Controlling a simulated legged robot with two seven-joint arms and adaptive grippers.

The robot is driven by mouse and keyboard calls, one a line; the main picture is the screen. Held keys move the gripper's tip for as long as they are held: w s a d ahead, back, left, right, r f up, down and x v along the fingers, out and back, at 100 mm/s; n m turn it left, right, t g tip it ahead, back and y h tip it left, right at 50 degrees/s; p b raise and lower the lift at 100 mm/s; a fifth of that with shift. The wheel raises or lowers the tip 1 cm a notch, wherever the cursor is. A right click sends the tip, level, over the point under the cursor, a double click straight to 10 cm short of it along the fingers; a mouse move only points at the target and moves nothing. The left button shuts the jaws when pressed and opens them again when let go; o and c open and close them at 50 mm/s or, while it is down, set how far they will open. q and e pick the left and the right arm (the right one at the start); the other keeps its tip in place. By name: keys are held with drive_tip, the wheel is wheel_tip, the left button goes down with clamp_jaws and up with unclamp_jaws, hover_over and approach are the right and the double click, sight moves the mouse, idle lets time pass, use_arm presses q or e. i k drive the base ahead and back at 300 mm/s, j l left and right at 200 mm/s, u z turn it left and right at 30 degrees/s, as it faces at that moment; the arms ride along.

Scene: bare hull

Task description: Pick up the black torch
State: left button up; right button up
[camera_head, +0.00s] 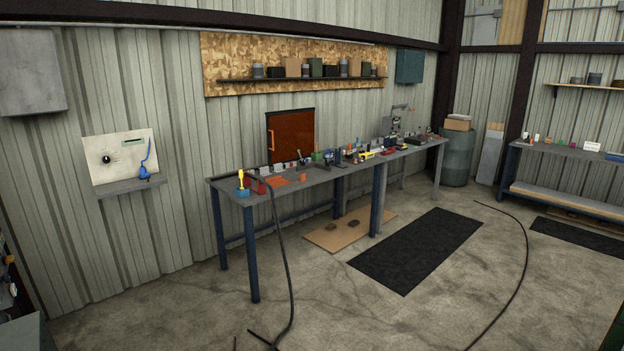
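A long grey workbench (225,183) with dark blue legs stands along the wall in the middle of the head view. Many small tools and parts lie on its top. A few of them are dark, such as a small upright dark item (338,159) near the bench's middle. They are too small to tell whether one is the black torch. Neither of my grippers shows in this view.
A black mat (420,250) and a brown board (345,232) lie on the concrete floor by the bench. Dark cables (288,270) trail from the bench and across the floor. A second bench (560,151) stands at the right. Floor in front is mostly clear.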

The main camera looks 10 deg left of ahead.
sight(248, 174)
drive_tip(key=l+u, duration=0.15)
drive_tip(key=u, duration=2.75)
drive_tip(key=z, duration=2.05)
drive_tip(key=i+l+z, duration=0.4)
drive_tip(key=i+l, duration=0.15)
drive_tip(key=i+l+z, duration=0.4)
drive_tip(key=i+u, duration=0.2)
drive_tip(key=i, duration=0.25)
drive_tip(key=i+l+u, duration=0.15)
drive_tip(key=i, duration=0.25)
drive_tip(key=i+l+u, duration=0.2)
drive_tip(key=i, duration=0.2)
